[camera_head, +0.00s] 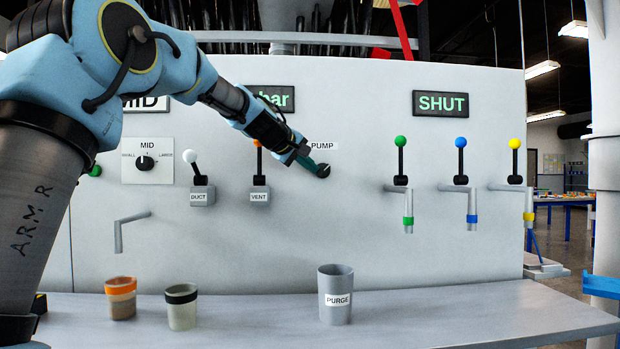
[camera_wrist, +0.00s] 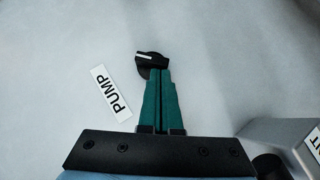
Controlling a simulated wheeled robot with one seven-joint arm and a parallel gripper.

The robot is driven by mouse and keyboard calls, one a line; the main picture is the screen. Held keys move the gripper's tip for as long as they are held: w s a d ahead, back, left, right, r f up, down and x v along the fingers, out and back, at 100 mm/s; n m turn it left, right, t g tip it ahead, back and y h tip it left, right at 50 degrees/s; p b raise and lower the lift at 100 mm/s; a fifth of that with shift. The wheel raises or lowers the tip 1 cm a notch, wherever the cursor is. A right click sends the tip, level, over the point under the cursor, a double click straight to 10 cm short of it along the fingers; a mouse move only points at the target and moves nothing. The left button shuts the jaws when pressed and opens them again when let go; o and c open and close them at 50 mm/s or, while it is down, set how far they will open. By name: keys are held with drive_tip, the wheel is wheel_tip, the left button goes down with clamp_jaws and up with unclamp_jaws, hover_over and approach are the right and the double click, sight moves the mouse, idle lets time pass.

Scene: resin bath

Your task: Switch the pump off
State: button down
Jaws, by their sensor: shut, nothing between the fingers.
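The pump switch (camera_head: 323,171) is a small black rotary knob on the pale panel, below the PUMP label (camera_head: 322,146). In the wrist view the knob (camera_wrist: 150,59) has a white pointer line, with the PUMP label (camera_wrist: 110,91) to its left. My gripper (camera_head: 313,166) reaches across the panel from the left, its teal fingers shut. In the wrist view the gripper's fingertips (camera_wrist: 157,73) are at the knob's lower edge and partly cover it. I cannot tell whether they touch it. Nothing shows between the fingers.
The VENT lever (camera_head: 259,180) and DUCT lever (camera_head: 198,180) are left of the knob. Green (camera_head: 400,160), blue (camera_head: 461,160) and yellow (camera_head: 515,160) levers with spouts are at right. A PURGE cup (camera_head: 335,280), orange-rimmed cup (camera_head: 121,305) and black-rimmed cup (camera_head: 181,312) stand on the bench (camera_head: 430,310).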

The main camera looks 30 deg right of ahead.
drive_tip(key=shift+a+f+n+h+b, duration=0.1)
drive_tip(key=shift+f+n+h+b, duration=0.75)
drive_tip(key=shift+b, duration=3.1)
drive_tip(key=n+h+b, duration=0.1)
drive_tip(key=b, duration=0.3)
drive_tip(key=f+h+b, duration=0.1)
drive_tip(key=b, duration=0.4)
drive_tip(key=shift+n+h, duration=0.35)
drive_tip(key=shift+b, duration=0.85)
drive_tip(key=shift+n+h+b, duration=0.4)
drive_tip(key=shift+b, duration=0.35)
drive_tip(key=b+v, duration=0.4)
drive_tip(key=v, duration=0.6)
drive_tip(key=shift+s+a+t, duration=0.25)
drive_tip(key=shift+t, duration=0.05)
drive_tip(key=shift+r, duration=0.1)
